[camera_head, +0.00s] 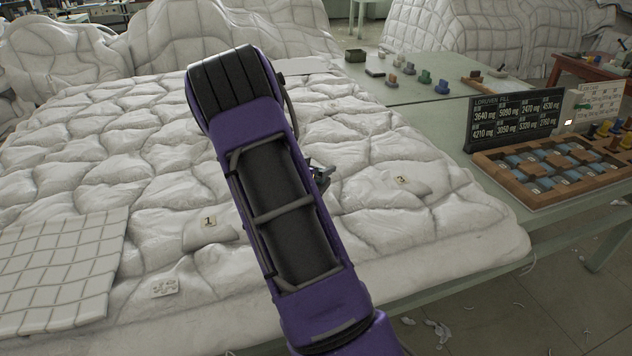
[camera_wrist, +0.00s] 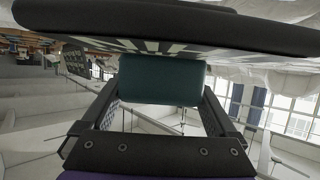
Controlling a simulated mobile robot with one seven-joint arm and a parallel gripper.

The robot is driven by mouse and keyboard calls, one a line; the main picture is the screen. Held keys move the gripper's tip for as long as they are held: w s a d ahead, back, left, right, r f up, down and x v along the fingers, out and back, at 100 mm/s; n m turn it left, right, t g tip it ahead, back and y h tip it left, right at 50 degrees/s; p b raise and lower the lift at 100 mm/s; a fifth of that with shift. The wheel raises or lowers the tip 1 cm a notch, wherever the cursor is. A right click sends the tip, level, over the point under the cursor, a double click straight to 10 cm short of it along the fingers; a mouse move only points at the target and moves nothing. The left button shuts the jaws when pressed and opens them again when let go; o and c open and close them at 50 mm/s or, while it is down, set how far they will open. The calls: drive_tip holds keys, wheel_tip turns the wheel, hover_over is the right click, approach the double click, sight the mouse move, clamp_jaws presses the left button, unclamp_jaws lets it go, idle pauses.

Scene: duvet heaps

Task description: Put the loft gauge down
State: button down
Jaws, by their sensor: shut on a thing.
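In the wrist view, my gripper (camera_wrist: 162,88) is shut on a dark teal block-shaped handle, one finger at each side. The handle belongs to what I take to be the loft gauge (camera_wrist: 162,70). A wide, dark-edged plate with pale and dark markings spans the top of that view, beside the handle. In the head view, my purple arm hides most of the gripper; a small grey part (camera_head: 322,177) shows at its right edge, over the quilted white duvet (camera_head: 385,150). The held gauge cannot be made out there, nor whether it touches the duvet.
Number tags 1 (camera_head: 209,221) and 3 (camera_head: 401,180) lie on the duvet. A gridded white pad (camera_head: 60,270) lies at left. On the green table at right stand a dark price-like board (camera_head: 515,118) and a wooden tray (camera_head: 492,168) with blue pieces. Small coloured pegs (camera_head: 425,77) stand behind.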

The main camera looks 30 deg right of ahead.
drive_tip(key=shift+f, duration=1.9)
drive_tip(key=shift+f+b, duration=0.1)
drive_tip(key=shift+b, duration=0.2)
drive_tip(key=shift+f, duration=0.15)
unclamp_jaws()
drive_tip(key=shift+s+a+r, duration=0.1)
drive_tip(key=shift+a+r, duration=0.15)
drive_tip(key=shift+r, duration=0.05)
drive_tip(key=p+v, duration=0.1)
drive_tip(key=v, duration=1)
drive_tip(key=shift+s+a, duration=0.15)
drive_tip(key=shift+s, duration=0.05)
